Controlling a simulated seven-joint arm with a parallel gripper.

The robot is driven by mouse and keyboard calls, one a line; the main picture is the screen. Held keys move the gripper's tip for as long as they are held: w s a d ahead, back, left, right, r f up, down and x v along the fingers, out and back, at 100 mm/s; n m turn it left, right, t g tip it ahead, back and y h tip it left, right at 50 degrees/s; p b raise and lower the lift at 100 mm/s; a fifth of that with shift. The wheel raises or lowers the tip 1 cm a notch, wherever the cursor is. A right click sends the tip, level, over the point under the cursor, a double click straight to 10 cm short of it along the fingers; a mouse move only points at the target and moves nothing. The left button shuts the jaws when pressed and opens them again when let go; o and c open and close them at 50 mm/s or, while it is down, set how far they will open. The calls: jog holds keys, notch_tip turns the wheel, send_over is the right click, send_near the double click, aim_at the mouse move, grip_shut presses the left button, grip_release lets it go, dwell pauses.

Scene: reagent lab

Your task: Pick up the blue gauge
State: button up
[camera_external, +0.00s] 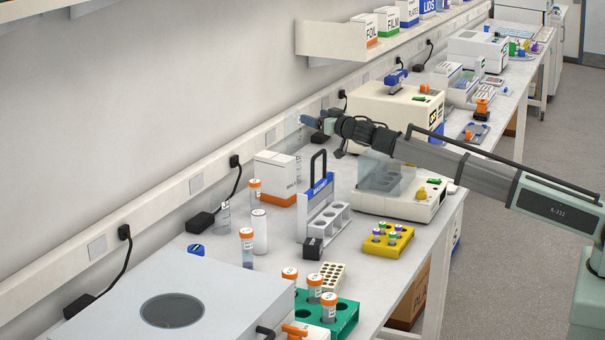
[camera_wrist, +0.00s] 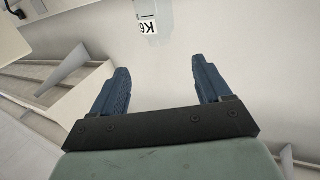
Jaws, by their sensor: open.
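A small blue round object with a pale face, which looks like the blue gauge (camera_external: 196,250), lies on the bench near the wall in the external view. It is behind the big grey box and left of the orange-capped tubes. My gripper (camera_external: 304,121) is raised near the wall, well beyond and above the gauge, over the middle of the bench. In the wrist view my gripper (camera_wrist: 162,78) has its two blue fingers wide apart with nothing between them. The gauge does not show in the wrist view.
A grey box (camera_external: 165,310) fills the near bench. Capped tubes (camera_external: 247,245), a white bottle (camera_external: 260,232) and a handled rack (camera_external: 325,215) stand right of the gauge. A black adapter (camera_external: 200,222) with its cable lies close behind it. A white-orange carton (camera_external: 275,180) stands farther back.

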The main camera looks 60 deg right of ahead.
notch_tip(320, 180, up, 5)
jog(key=w+a+g+y, duration=0.1)
jog(key=w+a+g, duration=0.15)
jog(key=a, duration=0.45)
jog(key=w+a+g, duration=0.1)
jog(key=w+a, duration=0.3)
jog(key=a, duration=0.3)
jog(key=n+g+y, duration=0.7)
jog(key=n+g, duration=0.1)
jog(key=g, duration=0.1)
send_over(199, 248)
jog(key=s, duration=0.4)
jog(key=s+x, duration=0.1)
jog(key=x, duration=0.7)
jog(key=s+d+f+x, duration=0.1)
jog(key=x, duration=0.8)
jog(key=s+d+x, duration=0.1)
jog(key=s+x, duration=0.1)
jog(key=x, duration=0.7)
jog(key=shift+d+f, duration=0.15)
jog(key=shift+f, duration=0.45)
jog(key=shift+s, duration=0.1)
